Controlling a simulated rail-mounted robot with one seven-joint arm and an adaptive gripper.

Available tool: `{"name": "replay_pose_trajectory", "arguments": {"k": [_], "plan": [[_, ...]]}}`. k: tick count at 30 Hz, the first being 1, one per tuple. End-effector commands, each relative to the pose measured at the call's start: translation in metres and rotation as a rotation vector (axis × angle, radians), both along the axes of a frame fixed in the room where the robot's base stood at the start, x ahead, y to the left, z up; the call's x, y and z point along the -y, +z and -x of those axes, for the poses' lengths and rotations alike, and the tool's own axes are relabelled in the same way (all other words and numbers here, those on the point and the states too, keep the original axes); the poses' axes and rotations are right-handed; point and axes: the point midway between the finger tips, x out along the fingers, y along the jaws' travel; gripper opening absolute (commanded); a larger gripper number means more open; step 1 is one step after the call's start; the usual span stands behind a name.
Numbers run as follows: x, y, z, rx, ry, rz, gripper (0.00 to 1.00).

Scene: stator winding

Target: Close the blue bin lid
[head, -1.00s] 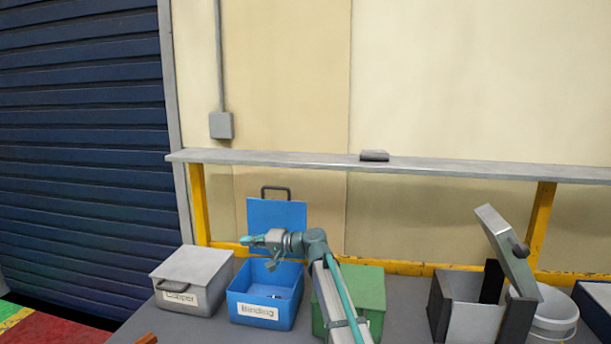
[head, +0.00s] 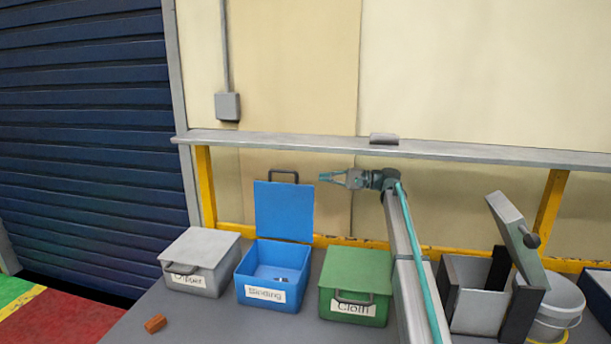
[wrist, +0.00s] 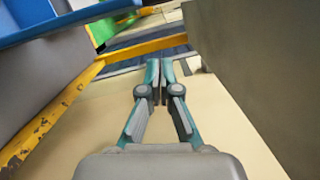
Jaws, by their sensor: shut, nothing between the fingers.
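The blue bin (head: 271,278) stands on the bench between a grey bin and a green bin, with a white label on its front. Its blue lid (head: 284,212) is open and stands upright at the back, with a dark handle (head: 283,175) on its top edge. A blue edge (wrist: 60,25) shows at upper left there.
The grey bin (head: 203,250) and the green bin (head: 352,270), labelled "Cloth", are closed. A grey box with a raised lid (head: 515,222) and a white bucket (head: 562,300) stand at right. A shelf (head: 460,151) runs behind. A small brown block (head: 155,324) lies at front left.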

Motion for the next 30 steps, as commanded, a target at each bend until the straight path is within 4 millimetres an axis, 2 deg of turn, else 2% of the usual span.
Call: {"name": "replay_pose_trajectory", "arguments": {"k": [1, 3, 11, 23, 25, 27, 30], "plan": [[-0.003, 0.005, -0.014, -0.008, 0.027, -0.004, 0.0], [-0.007, 0.01, -0.017, -0.017, 0.055, -0.008, 0.0], [-0.027, 0.016, -0.014, -0.024, 0.075, -0.01, 0.0], [-0.101, 0.022, -0.008, -0.023, 0.074, -0.009, 0.0], [-0.112, 0.022, -0.006, -0.023, 0.073, -0.009, 0.0], [-0.11, 0.025, 0.01, -0.022, 0.071, -0.009, 0.0], [-0.112, 0.027, 0.02, -0.022, 0.071, -0.009, 0.0]]}}
